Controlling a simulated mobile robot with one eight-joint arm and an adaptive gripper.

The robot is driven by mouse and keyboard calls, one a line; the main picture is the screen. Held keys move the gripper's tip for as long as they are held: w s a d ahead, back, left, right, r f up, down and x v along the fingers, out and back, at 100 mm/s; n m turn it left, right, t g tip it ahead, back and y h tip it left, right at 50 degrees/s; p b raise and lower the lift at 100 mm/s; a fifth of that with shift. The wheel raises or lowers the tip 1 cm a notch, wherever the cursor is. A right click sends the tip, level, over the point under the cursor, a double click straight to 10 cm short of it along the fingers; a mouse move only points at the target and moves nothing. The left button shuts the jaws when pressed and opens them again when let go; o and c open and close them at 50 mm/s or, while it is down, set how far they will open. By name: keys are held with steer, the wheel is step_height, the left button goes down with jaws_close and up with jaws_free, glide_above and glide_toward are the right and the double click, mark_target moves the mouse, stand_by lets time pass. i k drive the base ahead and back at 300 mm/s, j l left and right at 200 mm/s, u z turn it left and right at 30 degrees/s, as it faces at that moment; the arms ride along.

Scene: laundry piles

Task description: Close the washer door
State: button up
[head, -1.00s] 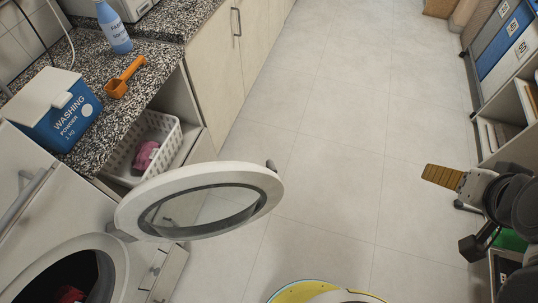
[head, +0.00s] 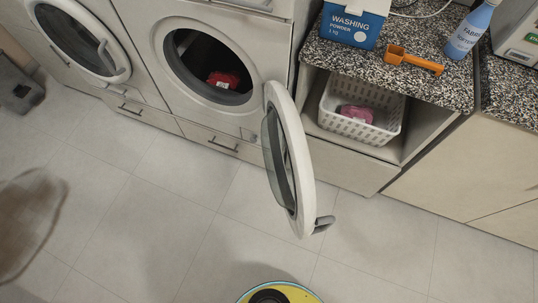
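The washer (head: 256,30) stands at the top middle of the head view. Its round door (head: 304,168) stands wide open, swung out to the right of the drum opening and seen nearly edge-on. A grey latch piece (head: 323,224) sticks out at the door's free lower end. Red cloth (head: 225,79) lies inside the dark drum (head: 190,62). My gripper is not in view, and nothing is seen touching the door.
A second machine (head: 83,40) with a shut round door stands to the left. A white basket (head: 362,112) with pink cloth sits in the shelf right of the door. Washing powder (head: 352,22) and an orange scoop (head: 413,60) are on the counter. The tiled floor (head: 150,220) is mostly clear.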

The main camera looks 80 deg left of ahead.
mark_target(278, 103)
steer(key=i+u, duration=0.15)
steer(key=u, duration=0.35)
steer(key=i+j+u, duration=0.1)
steer(key=u, duration=0.35)
steer(key=i+l+u, duration=0.1)
steer(key=u, duration=0.4)
steer(key=i+l+u, duration=0.1)
steer(key=i+u, duration=0.15)
steer(key=u, duration=0.2)
steer(key=i+l+u, duration=0.1)
steer(key=u, duration=0.4)
steer(key=i+l+u, duration=0.15)
steer(key=u, duration=0.25)
steer(key=i+l+u, duration=0.15)
steer(key=u, duration=0.3)
steer(key=i+l+u, duration=0.1)
steer(key=u, duration=0.3)
steer(key=l+u, duration=0.45)
steer(key=i+l+u, duration=0.1)
steer(key=u, duration=0.3)
steer(key=k+l, duration=0.15)
steer(key=k, duration=0.3)
steer(key=k+l, duration=0.2)
steer(key=k, duration=0.25)
